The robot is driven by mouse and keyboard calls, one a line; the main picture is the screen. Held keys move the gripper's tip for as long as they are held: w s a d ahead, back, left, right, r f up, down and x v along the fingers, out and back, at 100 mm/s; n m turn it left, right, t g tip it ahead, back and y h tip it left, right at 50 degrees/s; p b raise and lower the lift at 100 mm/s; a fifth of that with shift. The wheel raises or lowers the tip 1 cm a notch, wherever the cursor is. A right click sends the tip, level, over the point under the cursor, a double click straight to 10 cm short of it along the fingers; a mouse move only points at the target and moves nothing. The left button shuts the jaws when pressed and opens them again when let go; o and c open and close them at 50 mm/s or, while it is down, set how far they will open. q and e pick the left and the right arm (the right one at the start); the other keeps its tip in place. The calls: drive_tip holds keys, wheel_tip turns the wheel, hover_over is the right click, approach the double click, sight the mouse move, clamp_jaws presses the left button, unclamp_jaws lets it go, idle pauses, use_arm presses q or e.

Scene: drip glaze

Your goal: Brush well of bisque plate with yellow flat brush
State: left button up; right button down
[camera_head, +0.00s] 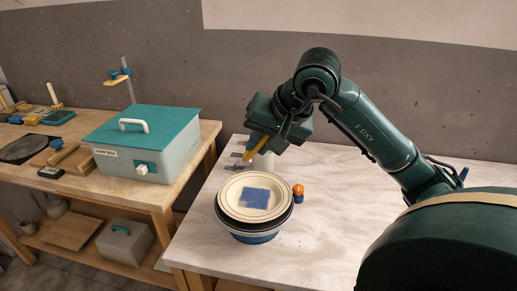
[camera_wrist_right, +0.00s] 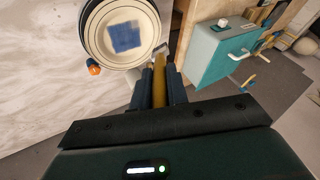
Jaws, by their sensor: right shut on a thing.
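The cream bisque plate (camera_head: 229,196) with dark rim lines sits on a dark round support above a blue-banded base on the marbled table. A roughly square blue patch (camera_head: 256,198) covers part of its well. The plate (camera_wrist_right: 97,37) and patch (camera_wrist_right: 125,37) also show in the wrist view. My right gripper (camera_head: 261,139) is shut on the yellow flat brush (camera_head: 256,148), behind and above the plate. In the wrist view, the yellow handle (camera_wrist_right: 160,88) lies between the fingers (camera_wrist_right: 159,80), its head near the plate's edge. Whether it touches is unclear. My left gripper is not in view.
An orange knob (camera_head: 298,190) is beside the plate's right edge. A pale container (camera_head: 265,161) and metal prongs (camera_head: 238,156) stand behind the plate. A teal-lidded box (camera_head: 143,137) sits on the wooden bench at left. The marbled table (camera_head: 325,215) is clear to the right.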

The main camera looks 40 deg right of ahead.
use_arm(q)
drive_tip(key=b, duration=0.1)
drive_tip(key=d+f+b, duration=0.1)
drive_tip(key=b, duration=0.1)
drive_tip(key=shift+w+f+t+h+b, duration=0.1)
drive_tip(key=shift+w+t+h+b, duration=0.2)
use_arm(e)
wheel_tip(320, 180, down, 5)
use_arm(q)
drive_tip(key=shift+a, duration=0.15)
